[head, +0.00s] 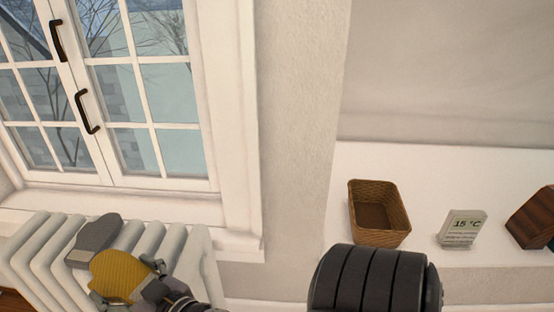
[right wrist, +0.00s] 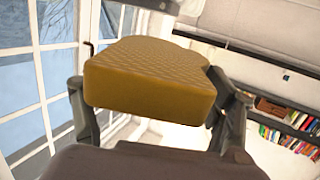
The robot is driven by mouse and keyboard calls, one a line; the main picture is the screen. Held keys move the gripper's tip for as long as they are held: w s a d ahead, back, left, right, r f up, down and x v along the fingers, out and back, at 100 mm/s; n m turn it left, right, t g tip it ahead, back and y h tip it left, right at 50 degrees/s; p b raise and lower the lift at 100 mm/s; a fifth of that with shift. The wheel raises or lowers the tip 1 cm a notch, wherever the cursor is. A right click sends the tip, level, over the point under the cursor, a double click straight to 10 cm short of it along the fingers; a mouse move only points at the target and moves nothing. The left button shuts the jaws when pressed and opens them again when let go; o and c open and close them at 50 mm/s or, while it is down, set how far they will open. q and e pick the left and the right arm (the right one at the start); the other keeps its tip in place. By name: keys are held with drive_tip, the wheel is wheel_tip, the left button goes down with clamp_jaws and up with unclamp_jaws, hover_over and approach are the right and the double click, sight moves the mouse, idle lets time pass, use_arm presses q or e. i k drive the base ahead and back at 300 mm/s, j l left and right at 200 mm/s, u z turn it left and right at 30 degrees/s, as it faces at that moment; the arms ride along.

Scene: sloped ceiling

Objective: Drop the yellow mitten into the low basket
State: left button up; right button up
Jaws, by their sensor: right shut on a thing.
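The yellow mitten (head: 117,274) is in my right gripper (head: 133,290), above the white radiator, in the head view. In the right wrist view the mitten (right wrist: 150,82) sits between the two fingers of the right gripper (right wrist: 160,105), which is shut on it. The low basket (head: 379,214) is brown wicker and stands on the white ledge to the right in the head view. Its visible inside looks empty. My left gripper is in neither view.
A grey mitten (head: 94,241) lies on the radiator (head: 40,256), beside the yellow one. A window (head: 140,90) is behind the radiator.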

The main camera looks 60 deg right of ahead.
sight(375, 223)
drive_tip(key=z, duration=1.55)
